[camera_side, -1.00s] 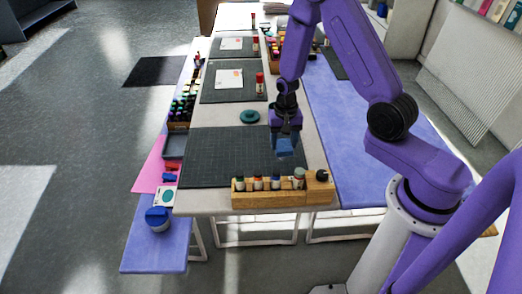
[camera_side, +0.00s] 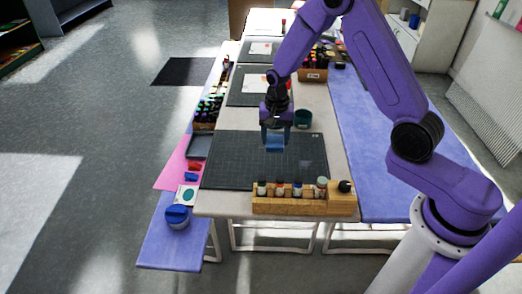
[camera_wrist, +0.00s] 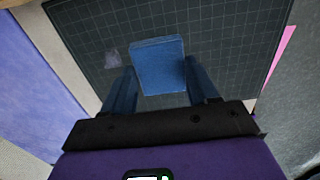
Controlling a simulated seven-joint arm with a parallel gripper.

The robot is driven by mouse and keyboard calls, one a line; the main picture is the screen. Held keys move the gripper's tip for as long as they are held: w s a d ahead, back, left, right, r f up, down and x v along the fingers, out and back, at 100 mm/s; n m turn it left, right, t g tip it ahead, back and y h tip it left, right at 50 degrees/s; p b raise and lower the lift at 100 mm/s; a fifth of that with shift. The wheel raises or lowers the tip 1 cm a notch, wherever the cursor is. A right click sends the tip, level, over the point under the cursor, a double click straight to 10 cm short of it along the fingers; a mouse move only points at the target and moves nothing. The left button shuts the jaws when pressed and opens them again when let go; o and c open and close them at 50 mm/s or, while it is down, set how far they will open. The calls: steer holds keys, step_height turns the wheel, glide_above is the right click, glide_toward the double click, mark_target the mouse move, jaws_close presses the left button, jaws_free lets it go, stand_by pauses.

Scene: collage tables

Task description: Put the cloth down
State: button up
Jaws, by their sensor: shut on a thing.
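My gripper (camera_side: 276,140) points down over the large dark cutting mat (camera_side: 225,165). It is shut on the folded blue cloth (camera_wrist: 158,62), which shows between the two blue fingers in the wrist view, where the gripper (camera_wrist: 162,88) is seen from above. In the side view the blue cloth (camera_side: 275,147) shows low between the fingers, over the middle to right part of the mat. The mat (camera_wrist: 225,45) also fills most of the wrist view. I cannot tell whether the cloth touches it.
A wooden rack (camera_side: 285,206) with several small bottles stands along the mat's front right edge. A dark teal round container (camera_side: 303,119) stands behind the mat. Blue benches flank the table; a blue-lidded jar (camera_side: 177,216) is on the left one. The mat's left part is clear.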

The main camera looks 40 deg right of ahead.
glide_above(261, 158)
step_height(261, 158, down, 6)
steer(key=shift+s+f, duration=0.15)
steer(key=shift+f, duration=0.05)
steer(key=shift+a+f, duration=0.1)
steer(key=shift+f, duration=1.5)
steer(key=shift+f, duration=0.15)
steer(key=o, duration=1)
steer(key=shift+o, duration=0.2)
